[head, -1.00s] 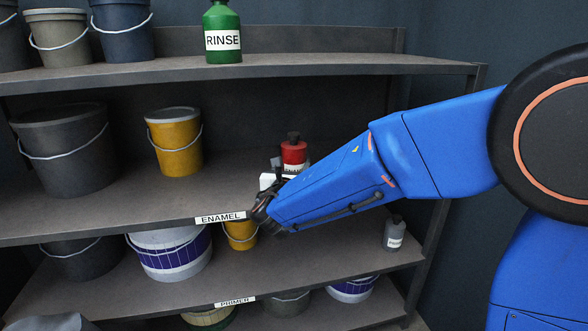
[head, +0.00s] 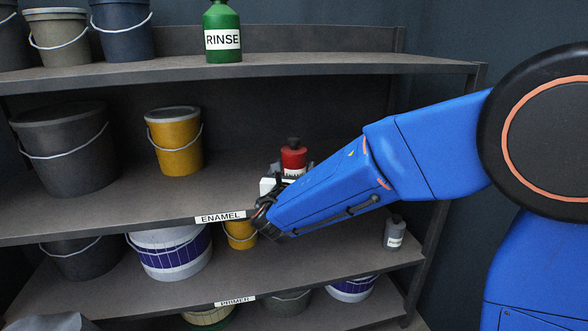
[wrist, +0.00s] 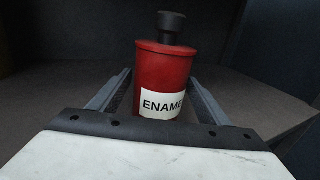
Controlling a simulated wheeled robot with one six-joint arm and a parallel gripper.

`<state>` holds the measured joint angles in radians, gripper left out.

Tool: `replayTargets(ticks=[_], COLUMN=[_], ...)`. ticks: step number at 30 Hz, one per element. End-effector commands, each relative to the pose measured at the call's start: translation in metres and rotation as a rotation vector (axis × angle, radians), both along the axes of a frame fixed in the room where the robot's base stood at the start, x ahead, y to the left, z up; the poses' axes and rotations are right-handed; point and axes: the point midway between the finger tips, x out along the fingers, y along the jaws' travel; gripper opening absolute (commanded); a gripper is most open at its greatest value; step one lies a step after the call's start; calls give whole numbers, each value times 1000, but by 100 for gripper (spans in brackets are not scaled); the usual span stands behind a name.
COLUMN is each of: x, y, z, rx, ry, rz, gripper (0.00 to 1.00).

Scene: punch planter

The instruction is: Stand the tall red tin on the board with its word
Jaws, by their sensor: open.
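The tall red tin (head: 293,158) with a black cap stands upright on the middle shelf board, whose front label reads ENAMEL (head: 220,217). In the wrist view the red tin (wrist: 164,78) carries a white label reading "ENAME", its end cut off. My gripper (wrist: 160,95) is open, with one finger on each side of the tin; the tin is between them. Whether the fingers touch it I cannot tell. In the head view my gripper (head: 285,178) is at the tin, partly hidden by my arm. The tin's base is hidden.
A yellow bucket (head: 174,143) and a dark bucket (head: 64,155) stand left on the same board. A green RINSE bottle (head: 222,32) stands on the top shelf. The lower board, labelled PRIMER (head: 235,301), holds buckets and a small grey bottle (head: 395,232).

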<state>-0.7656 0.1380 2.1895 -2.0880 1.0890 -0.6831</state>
Motion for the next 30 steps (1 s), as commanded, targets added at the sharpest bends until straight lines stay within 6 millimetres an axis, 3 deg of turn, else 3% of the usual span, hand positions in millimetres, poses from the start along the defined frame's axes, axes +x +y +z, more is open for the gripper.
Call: replayTargets(ticks=[18, 30], x=[-99, -117], y=[12, 13], z=[0, -1], rx=[0, -2], ry=[0, 0], rz=[3, 0], gripper=[71, 71])
